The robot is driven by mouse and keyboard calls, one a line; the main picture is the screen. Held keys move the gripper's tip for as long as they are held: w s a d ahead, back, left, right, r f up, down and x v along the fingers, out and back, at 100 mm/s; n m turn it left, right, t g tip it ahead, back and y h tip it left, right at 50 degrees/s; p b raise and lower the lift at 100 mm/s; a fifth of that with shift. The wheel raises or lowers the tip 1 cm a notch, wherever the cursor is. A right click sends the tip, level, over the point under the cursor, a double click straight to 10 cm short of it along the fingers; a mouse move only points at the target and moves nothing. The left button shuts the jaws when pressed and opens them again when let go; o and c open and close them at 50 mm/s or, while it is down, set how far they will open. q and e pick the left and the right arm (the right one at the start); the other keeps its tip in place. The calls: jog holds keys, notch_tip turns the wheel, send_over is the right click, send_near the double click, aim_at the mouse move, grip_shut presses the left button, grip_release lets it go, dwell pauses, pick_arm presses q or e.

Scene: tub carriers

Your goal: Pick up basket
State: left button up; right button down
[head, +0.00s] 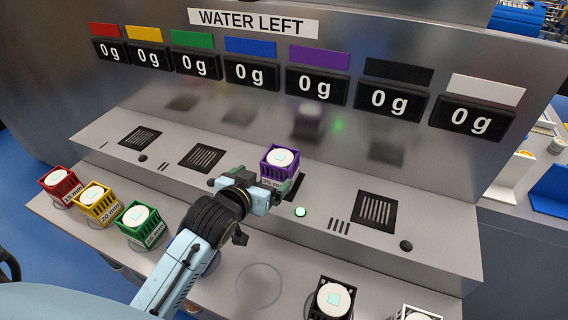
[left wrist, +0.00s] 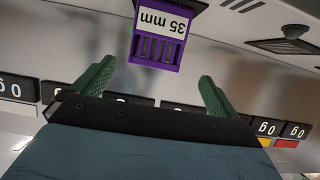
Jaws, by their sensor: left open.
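The purple basket (head: 279,169) stands on the raised ledge of the grey machine and holds a white round tub with a pale square on top. In the left wrist view the purple basket (left wrist: 158,50) shows its white "35 mm" label, upside down. My left gripper (head: 274,186) is open at the near side of this basket. In the left wrist view its green fingers (left wrist: 155,85) are spread, with the basket ahead between them and no visible grip on it. My gripper partly hides the basket's lower front in the head view. My right gripper is not in view.
Red (head: 60,184), yellow (head: 98,205) and green (head: 140,228) baskets stand on the lower shelf at left. Black (head: 331,300) and white (head: 415,313) baskets are at the front right. An empty ring (head: 259,283) lies between. Displays (head: 252,73) above all read 0 g.

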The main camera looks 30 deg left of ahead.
aim_at(272, 171)
pick_arm(q)
jog(key=x, duration=0.2)
jog(key=shift+w+f, duration=0.2)
jog(key=shift+w, duration=0.15)
jog(key=shift+x, duration=1.15)
jog(key=shift+w+f, duration=0.35)
jog(key=shift+w, duration=0.25)
jog(key=x, duration=0.3)
jog(key=shift+d+f, duration=0.2)
jog(key=shift+d, duration=0.1)
jog(key=shift+w+f, duration=0.15)
jog(key=shift+w, duration=0.25)
jog(key=shift+w+f, duration=0.1)
jog(key=shift+w, duration=0.1)
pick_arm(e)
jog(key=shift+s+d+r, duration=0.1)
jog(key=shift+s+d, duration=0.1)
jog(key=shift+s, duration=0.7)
